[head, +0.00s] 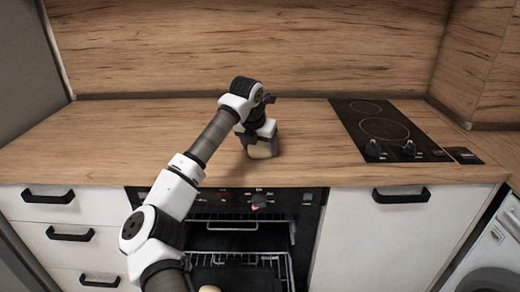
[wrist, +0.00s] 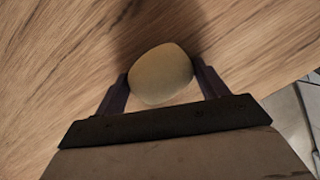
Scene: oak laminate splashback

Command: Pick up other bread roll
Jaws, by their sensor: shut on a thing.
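A pale, rounded bread roll (head: 261,151) is at the wooden worktop, near its front edge above the oven. It also shows in the wrist view (wrist: 161,77), between the two dark purple fingers. My gripper (wrist: 160,72) is shut on this roll, one finger on each side, and in the head view my gripper (head: 261,142) points down over it. I cannot tell whether the roll touches the worktop. A second pale rounded thing, like another roll (head: 209,289), shows at the bottom edge in the open oven, partly cut off.
The oven below the worktop is open, with wire racks (head: 238,259) showing. A black hob (head: 385,128) with knobs lies to the right. White drawers (head: 75,252) are at the left and a washing machine (head: 495,250) at the right. The worktop (head: 110,140) left of my arm is clear.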

